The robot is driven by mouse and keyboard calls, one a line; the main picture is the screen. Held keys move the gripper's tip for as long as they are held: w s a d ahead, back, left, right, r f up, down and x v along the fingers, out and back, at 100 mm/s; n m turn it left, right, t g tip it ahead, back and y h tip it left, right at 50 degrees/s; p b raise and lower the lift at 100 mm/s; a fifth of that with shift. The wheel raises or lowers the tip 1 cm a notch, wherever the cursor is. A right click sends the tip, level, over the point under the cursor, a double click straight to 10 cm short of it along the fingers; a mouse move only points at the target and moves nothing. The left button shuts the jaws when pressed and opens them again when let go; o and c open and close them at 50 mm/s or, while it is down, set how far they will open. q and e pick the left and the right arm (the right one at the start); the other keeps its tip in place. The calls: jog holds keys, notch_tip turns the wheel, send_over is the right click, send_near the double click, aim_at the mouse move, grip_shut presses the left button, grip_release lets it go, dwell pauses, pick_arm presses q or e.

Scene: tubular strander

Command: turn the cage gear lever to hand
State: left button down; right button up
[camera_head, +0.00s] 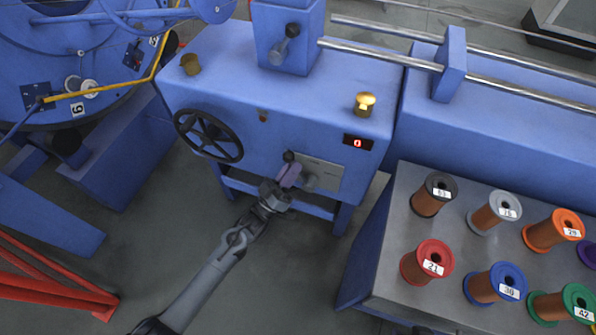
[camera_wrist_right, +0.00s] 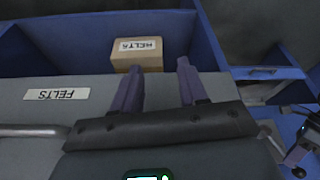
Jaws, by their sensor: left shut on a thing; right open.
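The cage gear lever (camera_head: 289,157) shows as a black knob in front of a grey plate (camera_head: 328,173) on the blue machine's front, in the head view. A round grey hub (camera_head: 309,183) sits on the plate just right of my gripper. My left gripper (camera_head: 290,174) is shut on the lever below its knob, and its fingers hide most of the lever's arm. In the right wrist view, my right gripper (camera_wrist_right: 158,85) is open with nothing between its purple fingertips. It is far from the lever, above a grey surface.
A black handwheel (camera_head: 208,136) is left of the lever. Another lever (camera_head: 286,45) stands on top. Several spools share a grey table (camera_head: 390,262). A labelled box (camera_wrist_right: 137,54) sits beyond my right fingers.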

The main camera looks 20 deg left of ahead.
pick_arm(q)
jog(key=shift+a+f+n+t+y, duration=0.2)
jog(key=shift+a+n+t+y, duration=0.1)
jog(key=shift+n+y, duration=0.25)
jog(key=shift+a+f+n+t+y, duration=0.15)
jog(key=shift+n+t+y, duration=0.15)
jog(key=shift+n, duration=0.4)
jog(key=shift+a+f+n+t+y, duration=0.2)
jog(key=shift+a+n+t+y, duration=0.1)
jog(key=shift+n+y, duration=0.25)
jog(key=c, duration=1.2)
grip_release()
jog(key=shift+o, duration=0.2)
jog(key=p+v, duration=0.2)
jog(key=v, duration=0.9)
